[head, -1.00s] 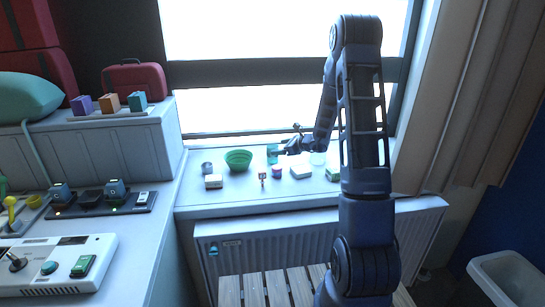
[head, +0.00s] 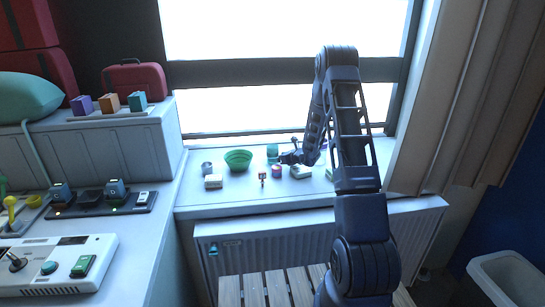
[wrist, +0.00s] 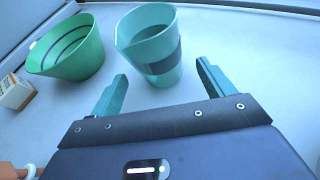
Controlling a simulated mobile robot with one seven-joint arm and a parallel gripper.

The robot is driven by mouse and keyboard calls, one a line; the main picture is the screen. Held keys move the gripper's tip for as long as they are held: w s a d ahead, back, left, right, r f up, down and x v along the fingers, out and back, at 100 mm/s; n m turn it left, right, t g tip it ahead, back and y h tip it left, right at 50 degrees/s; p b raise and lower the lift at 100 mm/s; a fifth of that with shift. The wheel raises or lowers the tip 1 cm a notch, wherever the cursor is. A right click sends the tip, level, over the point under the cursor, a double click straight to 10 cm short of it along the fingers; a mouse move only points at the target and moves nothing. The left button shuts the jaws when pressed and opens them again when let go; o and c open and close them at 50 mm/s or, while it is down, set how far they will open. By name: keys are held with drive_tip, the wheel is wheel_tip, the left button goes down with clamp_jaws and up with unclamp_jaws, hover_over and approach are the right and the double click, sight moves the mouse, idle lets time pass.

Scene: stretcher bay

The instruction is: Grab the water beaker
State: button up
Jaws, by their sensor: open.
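The water beaker (wrist: 150,45) is a teal cup with a dark band and a pouring lip. In the wrist view it stands upright on the pale sill, just beyond and between my fingertips. My gripper (wrist: 162,84) is open, with one teal finger on each side and nothing between them. In the head view the beaker (head: 272,151) shows small on the window sill, and my gripper (head: 284,158) is close to it at its right. I cannot tell from the head view how near the fingers are.
A green ribbed bowl (head: 238,160) stands left of the beaker; it also shows in the wrist view (wrist: 68,48). A grey can (head: 207,168), a white box (head: 213,182), a small red figure (head: 262,178) and a red-topped tub (head: 277,171) stand around on the sill (head: 235,200).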

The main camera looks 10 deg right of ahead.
sight(276, 156)
drive_tip(key=shift+x, duration=2.7)
drive_tip(key=c, duration=1.1)
drive_tip(key=shift+c, duration=0.2)
drive_tip(key=shift+r, duration=0.15)
